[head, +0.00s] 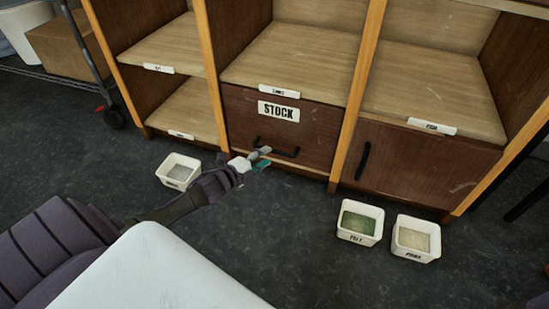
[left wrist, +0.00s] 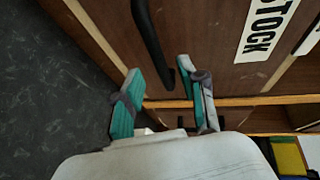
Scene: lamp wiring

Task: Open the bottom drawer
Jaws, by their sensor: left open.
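The bottom drawer (head: 308,127) has a dark brown front with a STOCK label (head: 279,111) and looks shut. Its black bar handle (head: 278,148) runs along the lower part of the front. My left gripper (head: 262,157) is open at the left end of the handle. In the left wrist view the handle (left wrist: 152,40) comes down from the top, with its near end between the directions of the two teal fingers (left wrist: 158,100). I cannot tell whether the fingers touch it. My right gripper is not in view.
A white bin (head: 178,171) stands on the floor left of my gripper. A FELT bin (head: 360,222) and another white bin (head: 416,239) stand at the right, before a cupboard door (head: 425,168). The floor directly before the drawer looks clear.

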